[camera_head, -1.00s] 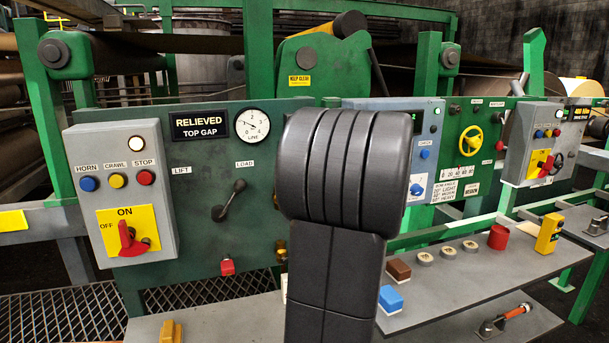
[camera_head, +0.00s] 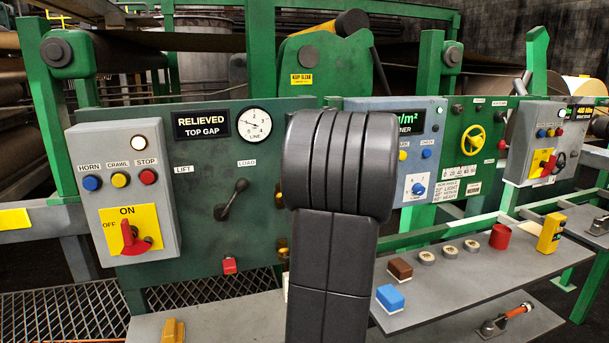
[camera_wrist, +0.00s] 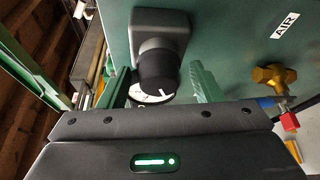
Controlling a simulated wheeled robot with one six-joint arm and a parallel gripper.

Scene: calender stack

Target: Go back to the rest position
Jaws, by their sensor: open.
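In the wrist view my gripper (camera_wrist: 160,82) is open, with its two fingers apart. A black knob (camera_wrist: 157,72) with a white mark, on a grey block, shows between the fingers in the picture. I cannot tell how far it is from them, but nothing is seen gripped. A white dial (camera_wrist: 150,97) partly shows behind the knob. In the head view my dark arm stands in front of the panel and hides my gripper.
The green panel (camera_head: 205,160) carries a lever (camera_head: 232,198) and a gauge (camera_head: 254,124). A grey switch box (camera_head: 125,195) stands left. A brass valve (camera_wrist: 272,77) is at right in the wrist view. The shelf (camera_head: 445,285) holds a blue block (camera_head: 390,297) and a red cup (camera_head: 499,236).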

